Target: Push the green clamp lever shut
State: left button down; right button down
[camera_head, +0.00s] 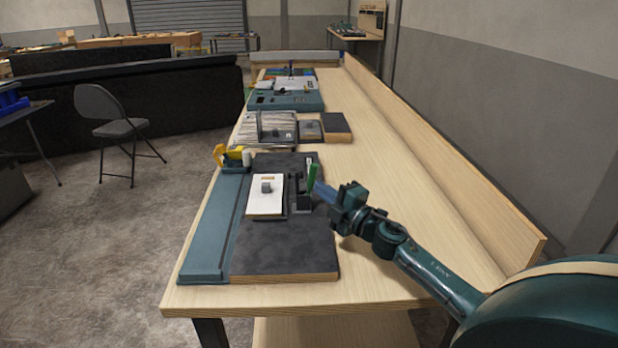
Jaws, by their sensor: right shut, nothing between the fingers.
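The green clamp lever (313,176) stands nearly upright on its dark clamp base (302,203), on the right side of the dark board (283,249). A white block (265,205) with a small grey knob lies just left of the clamp. My right gripper (320,189) is shut and empty. Its blue fingertips point left and are close beside the lower part of the lever on its right. I cannot tell whether they touch it. My left gripper is not in view.
A teal rail (214,234) runs along the board's left side, with a yellow clamp (230,155) at its far end. Grey blocks and a teal console (285,101) stand farther back. The wooden table (390,178) is clear on the right, up to a raised wooden edge (449,163).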

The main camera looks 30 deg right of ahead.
aim_at(312, 180)
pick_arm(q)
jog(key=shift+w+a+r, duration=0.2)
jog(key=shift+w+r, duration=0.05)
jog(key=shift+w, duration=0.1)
pick_arm(e)
jog(key=shift+w+a+r, duration=0.15)
jog(key=shift+w, duration=1.15)
jog(key=shift+w+a+r, duration=0.1)
jog(key=shift+w+r, duration=0.05)
jog(key=shift+w, duration=1.15)
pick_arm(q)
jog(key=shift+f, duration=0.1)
